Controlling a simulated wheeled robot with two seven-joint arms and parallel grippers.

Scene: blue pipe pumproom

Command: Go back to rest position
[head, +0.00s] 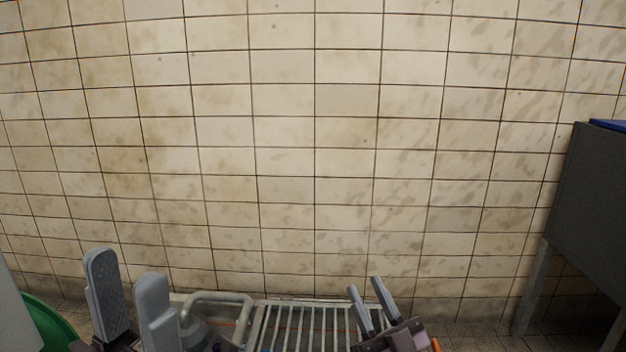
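My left gripper (124,266) is at the bottom left of the head view. Its two grey fingers point up with a gap between them, and nothing shows in the gap. My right gripper (365,286) is at the bottom, right of centre. Its two thinner grey fingers are tilted up to the left and stand apart, with nothing seen between them. Both grippers are low in the view, and the arms behind them are mostly cut off by the lower edge.
A barred metal rack (291,325) with a bent grey pipe (222,298) lies low between the grippers. A green rounded object (48,326) is at the lower left. A dark grey cabinet (604,205) on legs stands at right. A stained tiled wall (315,140) fills the background.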

